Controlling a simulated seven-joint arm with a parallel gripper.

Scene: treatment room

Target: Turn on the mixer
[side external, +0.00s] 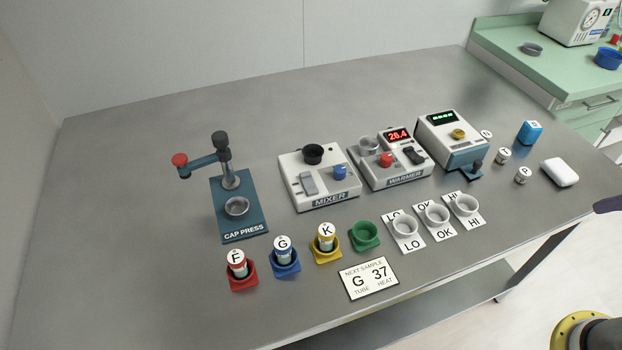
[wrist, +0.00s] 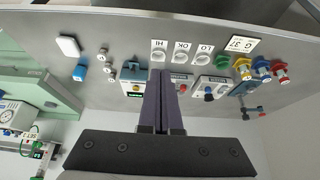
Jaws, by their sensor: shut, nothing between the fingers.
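The mixer (side external: 318,181) is a white box labelled MIXER at the middle of the steel table. It has a black round cup holder (side external: 313,154) on top, a grey rocker switch (side external: 308,183) and a blue knob (side external: 340,172). I cannot tell the switch's state. The mixer also shows upside down, right of the fingers, in the wrist view (wrist: 212,84). My gripper (wrist: 163,72) is shut and empty, its dark fingers pressed together. In the side view only a dark tip (side external: 607,205) shows at the right edge, well away from the mixer.
The warmer (side external: 388,163), reading 26.4, stands right of the mixer. The blue cap press (side external: 238,205) stands left. Capped tubes in coloured holders and a card (side external: 372,278) reading G 37 lie in front. White LO, OK, HI cups (side external: 437,215) stand front right. The table's left is clear.

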